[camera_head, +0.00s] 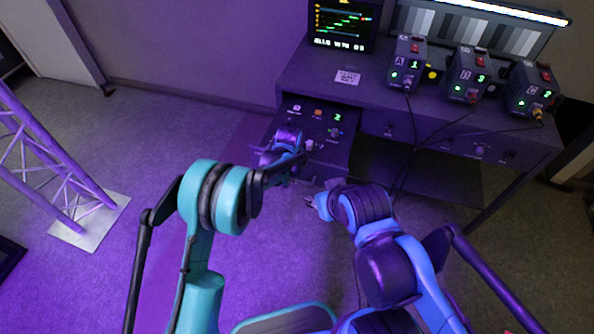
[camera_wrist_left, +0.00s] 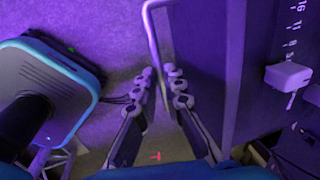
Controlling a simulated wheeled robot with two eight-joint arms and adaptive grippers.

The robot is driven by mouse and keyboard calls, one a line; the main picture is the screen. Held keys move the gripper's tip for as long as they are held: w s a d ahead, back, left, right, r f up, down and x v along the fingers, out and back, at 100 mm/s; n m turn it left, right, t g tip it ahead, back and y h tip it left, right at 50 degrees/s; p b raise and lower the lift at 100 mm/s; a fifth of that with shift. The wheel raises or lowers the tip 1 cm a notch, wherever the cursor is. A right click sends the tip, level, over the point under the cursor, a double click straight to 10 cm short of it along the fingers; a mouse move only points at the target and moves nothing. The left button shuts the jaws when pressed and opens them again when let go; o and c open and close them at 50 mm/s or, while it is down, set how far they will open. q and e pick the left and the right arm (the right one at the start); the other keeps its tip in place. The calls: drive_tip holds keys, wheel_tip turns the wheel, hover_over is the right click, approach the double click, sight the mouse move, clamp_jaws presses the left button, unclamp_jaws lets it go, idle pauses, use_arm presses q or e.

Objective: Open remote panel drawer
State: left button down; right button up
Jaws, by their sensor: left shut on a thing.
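The remote panel drawer (camera_head: 343,148) sticks out from the left end of the dark desk. Its top panel shows small knobs, an orange button and a lit green digit. My left gripper (camera_head: 300,155), on the teal arm, is at the drawer's front. In the left wrist view, my left gripper's fingers (camera_wrist_left: 163,88) are closed on the drawer's pale bar handle (camera_wrist_left: 150,28), beside the dark drawer front. The wrist partly hides the handle in the head view. My right gripper (camera_head: 316,204), on the blue arm, is below the drawer, apart from it; its finger opening is too small to tell.
Cables hang from the boxes over the desk front. A truss (camera_head: 45,165) on a base plate stands at left. Open carpet lies between the truss and my left arm.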

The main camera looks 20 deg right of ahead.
use_arm(q)
drive_tip(key=shift+s+a, duration=0.45)
drive_tip(key=shift+s, duration=0.2)
drive_tip(key=c, duration=1.6)
unclamp_jaws()
drive_tip(key=shift+r, duration=0.1)
wheel_tip(320, 180, up, 12)
drive_tip(key=s+a, duration=0.1)
drive_tip(key=s, duration=0.1)
drive_tip(key=shift+a+f, duration=0.15)
drive_tip(key=shift+f, duration=0.05)
